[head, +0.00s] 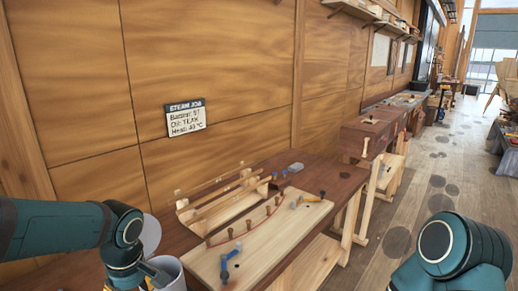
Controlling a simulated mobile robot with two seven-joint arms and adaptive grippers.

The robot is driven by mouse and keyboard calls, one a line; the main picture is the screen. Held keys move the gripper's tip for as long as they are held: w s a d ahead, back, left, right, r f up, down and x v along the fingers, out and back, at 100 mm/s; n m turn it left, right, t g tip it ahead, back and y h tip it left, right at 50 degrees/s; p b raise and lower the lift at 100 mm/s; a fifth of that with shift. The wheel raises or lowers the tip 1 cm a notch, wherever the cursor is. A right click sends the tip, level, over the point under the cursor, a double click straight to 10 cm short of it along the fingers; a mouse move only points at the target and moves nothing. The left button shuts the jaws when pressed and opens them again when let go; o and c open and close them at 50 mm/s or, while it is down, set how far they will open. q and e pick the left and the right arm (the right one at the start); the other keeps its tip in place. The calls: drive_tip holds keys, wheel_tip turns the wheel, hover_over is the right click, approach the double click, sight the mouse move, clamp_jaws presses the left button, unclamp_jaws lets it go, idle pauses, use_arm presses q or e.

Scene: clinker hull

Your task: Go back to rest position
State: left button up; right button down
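My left arm (55,229) comes in from the left edge and bends downward at a dark teal joint above the left end of the bench. Its gripper is not visible; the arm runs down toward the bottom edge. My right arm (455,247) shows as a rounded teal joint and link at the lower right, over the floor to the right of the bench. Its gripper is out of the picture. I cannot see whether either hand holds anything.
The wooden bench (335,180) carries a pale board (262,242) with pegs and blue clamps, and a wooden rack (222,208). A pale grey container (173,272) stands close by my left arm. A sign (185,117) hangs on the wall. Open floor (440,165) lies right.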

use_arm(q)
drive_tip(key=d+f+m+h+b, duration=0.1)
drive_tip(key=d+f+m+h, duration=0.15)
drive_tip(key=d+f, duration=0.45)
drive_tip(key=d+f+m+h+b, duration=0.1)
drive_tip(key=d+f+m, duration=0.15)
drive_tip(key=f, duration=0.75)
drive_tip(key=s+d+f+m+h+b, duration=0.1)
drive_tip(key=s+d+f+m, duration=0.1)
drive_tip(key=f, duration=0.6)
drive_tip(key=s+d+f+m+t+b, duration=0.1)
drive_tip(key=s+d+f+m, duration=0.2)
drive_tip(key=s+f, duration=0.4)
wheel_tip(320, 180, down, 2)
drive_tip(key=shift+d+h, duration=0.35)
drive_tip(key=shift+d, duration=0.4)
use_arm(e)
drive_tip(key=f, duration=0.2)
drive_tip(key=s+f, duration=0.1)
drive_tip(key=f, duration=0.1)
drive_tip(key=shift+s+a+f, duration=0.15)
drive_tip(key=shift+f, duration=0.15)
